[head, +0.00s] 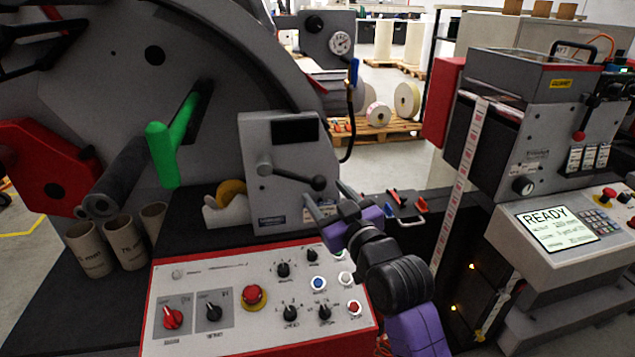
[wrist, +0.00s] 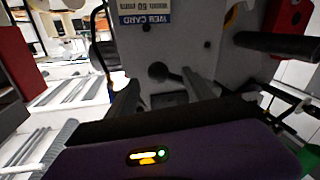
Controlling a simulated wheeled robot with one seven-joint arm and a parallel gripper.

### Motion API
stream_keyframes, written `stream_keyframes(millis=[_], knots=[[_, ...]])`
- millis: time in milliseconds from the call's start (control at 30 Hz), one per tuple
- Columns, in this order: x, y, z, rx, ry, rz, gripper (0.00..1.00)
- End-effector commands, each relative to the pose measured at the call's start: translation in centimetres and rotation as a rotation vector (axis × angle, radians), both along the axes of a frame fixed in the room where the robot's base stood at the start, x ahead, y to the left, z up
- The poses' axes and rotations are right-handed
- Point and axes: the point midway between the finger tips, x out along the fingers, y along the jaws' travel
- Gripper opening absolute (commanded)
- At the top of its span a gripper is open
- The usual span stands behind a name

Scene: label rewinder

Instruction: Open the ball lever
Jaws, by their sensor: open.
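The ball lever is a dark arm with a black ball (head: 318,183) at its right end and a grey round hub (head: 264,168) at its left. It sits on the front of a grey box on the machine and slopes slightly down to the right. My gripper (head: 329,196) is open beside the ball end, at its lower right. In the wrist view the black ball (wrist: 157,71) shows beyond and between the two spread fingers (wrist: 162,92). The fingers hold nothing. I cannot tell how far the ball is from the fingertips.
A control panel (head: 215,290) with knobs and buttons lies below. A tape dispenser (head: 228,207) stands left of the box, and a green handle (head: 165,150) sticks out farther left. A tray of small tools (head: 405,206) is right of my gripper. A label printer (head: 530,130) stands at right.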

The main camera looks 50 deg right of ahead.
Motion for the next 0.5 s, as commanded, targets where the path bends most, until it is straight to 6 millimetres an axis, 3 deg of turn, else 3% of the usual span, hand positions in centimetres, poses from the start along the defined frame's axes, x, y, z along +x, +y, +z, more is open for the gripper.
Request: stream_keyframes(millis=[200,500], knots=[[3.1,-1.4,0.2,0.000,-0.001,-0.001,0.61],[4.8,-2.0,0.0,0.000,0.000,-0.001,0.61]])
